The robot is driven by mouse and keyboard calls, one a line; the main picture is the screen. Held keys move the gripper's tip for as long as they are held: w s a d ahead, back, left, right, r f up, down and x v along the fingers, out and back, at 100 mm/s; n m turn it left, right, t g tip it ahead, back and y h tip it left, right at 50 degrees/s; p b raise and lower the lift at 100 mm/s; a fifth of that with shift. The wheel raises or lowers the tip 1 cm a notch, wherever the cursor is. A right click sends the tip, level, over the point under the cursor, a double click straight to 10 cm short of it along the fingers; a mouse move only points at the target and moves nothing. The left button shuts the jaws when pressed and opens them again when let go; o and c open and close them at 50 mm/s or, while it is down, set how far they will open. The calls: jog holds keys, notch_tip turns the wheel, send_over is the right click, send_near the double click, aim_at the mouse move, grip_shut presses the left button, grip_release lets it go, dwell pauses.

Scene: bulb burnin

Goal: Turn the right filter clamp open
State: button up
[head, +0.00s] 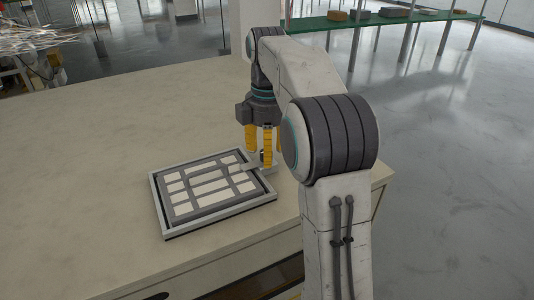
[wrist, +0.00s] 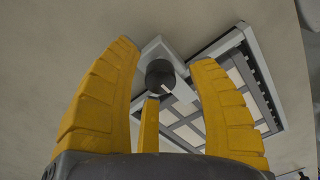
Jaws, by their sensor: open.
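The filter (head: 217,183) is a flat panel with several white rectangles in a grey frame, lying on the counter. The right filter clamp (head: 251,167) is a pale grey bar at the frame's right side, reaching over its edge. In the wrist view the clamp's dark round knob (wrist: 159,73) shows between my fingers. My gripper (head: 264,151) has three yellow fingers, points down over the clamp and is open around the knob. I cannot tell whether any finger touches it. The fingers and arm partly hide the clamp in the head view.
The pale counter (head: 110,130) is clear to the left of and behind the filter. Its front edge runs close below the frame. A green-topped table (head: 385,20) with several small items stands at the back right, across open floor.

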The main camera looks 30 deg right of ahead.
jog(key=shift+o, duration=0.3)
jog(key=shift+f, duration=0.25)
grip_shut()
